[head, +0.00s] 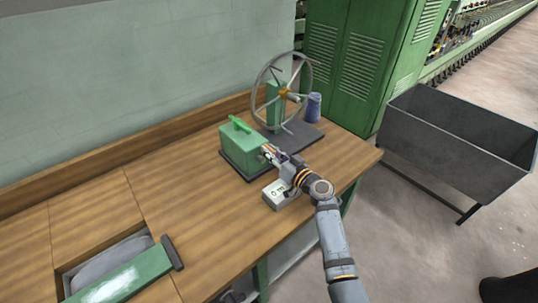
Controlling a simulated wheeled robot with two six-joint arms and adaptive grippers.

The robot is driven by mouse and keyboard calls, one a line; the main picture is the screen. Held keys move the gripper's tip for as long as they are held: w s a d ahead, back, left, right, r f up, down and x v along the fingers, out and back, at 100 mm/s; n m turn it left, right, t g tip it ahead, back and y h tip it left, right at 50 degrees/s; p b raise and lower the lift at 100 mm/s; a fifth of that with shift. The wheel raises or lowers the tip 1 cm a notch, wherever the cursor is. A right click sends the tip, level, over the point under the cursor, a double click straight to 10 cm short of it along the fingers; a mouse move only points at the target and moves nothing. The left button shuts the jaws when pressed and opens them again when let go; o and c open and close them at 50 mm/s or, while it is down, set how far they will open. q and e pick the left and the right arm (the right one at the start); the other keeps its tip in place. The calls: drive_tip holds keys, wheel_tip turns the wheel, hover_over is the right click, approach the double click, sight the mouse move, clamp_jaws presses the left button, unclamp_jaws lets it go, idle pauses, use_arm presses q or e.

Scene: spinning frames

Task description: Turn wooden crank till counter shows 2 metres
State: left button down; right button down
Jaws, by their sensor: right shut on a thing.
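A green box (238,150) with a bright green bar on top stands on the wooden bench. A large spoked wheel (303,72) stands behind it to the right. My right gripper (268,151) is at the box's right face, shut on the wooden crank there. The gripper hides nearly all of the crank, so its angle cannot be told. My left gripper is not in view.
A blue cone (313,106) stands by the wheel. An opening with grey material and a green piece (122,275) is at the lower left of the wooden bench (200,215). A grey metal bin (450,145) stands on the floor at the right, before green cabinets (365,55).

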drive_tip(key=shift+w+d+f+m+b, duration=0.25)
drive_tip(key=shift+d+m+b, duration=0.15)
drive_tip(key=shift+m+b, duration=0.4)
drive_tip(key=shift+w+d+f+m+b, duration=0.25)
drive_tip(key=shift+d+m+b, duration=0.2)
drive_tip(key=shift+m, duration=0.6)
drive_tip(key=shift+w+d+f+m+b, duration=0.15)
drive_tip(key=shift+w+d+m+b, duration=0.2)
drive_tip(key=shift+m+b, duration=0.5)
drive_tip(key=c, duration=1.2)
unclamp_jaws()
drive_tip(key=v, duration=1.2)
